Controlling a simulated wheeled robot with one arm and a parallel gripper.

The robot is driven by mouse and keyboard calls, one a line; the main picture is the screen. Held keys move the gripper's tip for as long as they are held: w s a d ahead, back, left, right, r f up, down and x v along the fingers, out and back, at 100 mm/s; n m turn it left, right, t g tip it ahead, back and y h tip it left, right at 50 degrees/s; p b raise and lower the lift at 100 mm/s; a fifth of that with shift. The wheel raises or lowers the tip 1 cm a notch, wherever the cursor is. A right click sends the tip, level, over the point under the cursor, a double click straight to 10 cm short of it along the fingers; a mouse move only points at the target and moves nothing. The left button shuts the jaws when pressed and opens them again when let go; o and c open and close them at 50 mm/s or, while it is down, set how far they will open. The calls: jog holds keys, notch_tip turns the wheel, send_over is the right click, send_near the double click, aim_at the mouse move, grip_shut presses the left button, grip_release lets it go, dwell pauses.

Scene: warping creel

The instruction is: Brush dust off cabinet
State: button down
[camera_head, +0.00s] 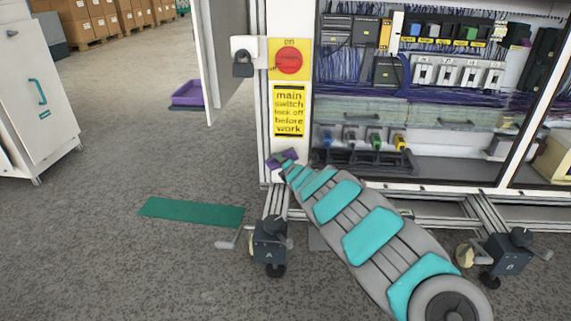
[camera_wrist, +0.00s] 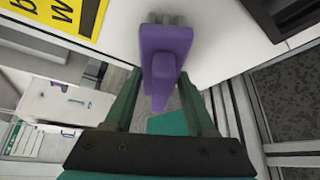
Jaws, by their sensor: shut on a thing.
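The electrical cabinet (camera_head: 430,167) stands open at the right, with wiring, modules and rows of terminals behind its frame. My gripper (camera_head: 287,164) is at the lower left front corner of the cabinet, just below the yellow sign. It is shut on a purple brush (camera_head: 281,155). In the wrist view the brush (camera_wrist: 166,45) lies between the green fingers of my gripper (camera_wrist: 165,95), with its short grey bristles pointing away toward the white cabinet surface. I cannot tell whether the bristles touch it. No dust can be clearly made out.
The cabinet door (camera_head: 222,60) stands open at left. A purple tray (camera_head: 187,93), green mat (camera_head: 190,212), and cranked feet (camera_head: 269,243) are near the floor.

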jog(key=shift+w+a, duration=0.1)
jog(key=shift+a, duration=0.8)
jog(key=shift+r+p, duration=0.4)
jog(key=shift+r, duration=0.6)
jog(key=shift+d+f, duration=0.1)
jog(key=shift+d, duration=2.8)
jog(key=d, duration=0.4)
jog(key=shift+s, duration=0.3)
jog(key=shift+s, duration=0.1)
send_near(293, 159)
jog(key=shift+w+a+f+b, duration=0.2)
jog(key=shift+w+f+b, duration=0.2)
jog(key=shift+w+f, duration=0.65)
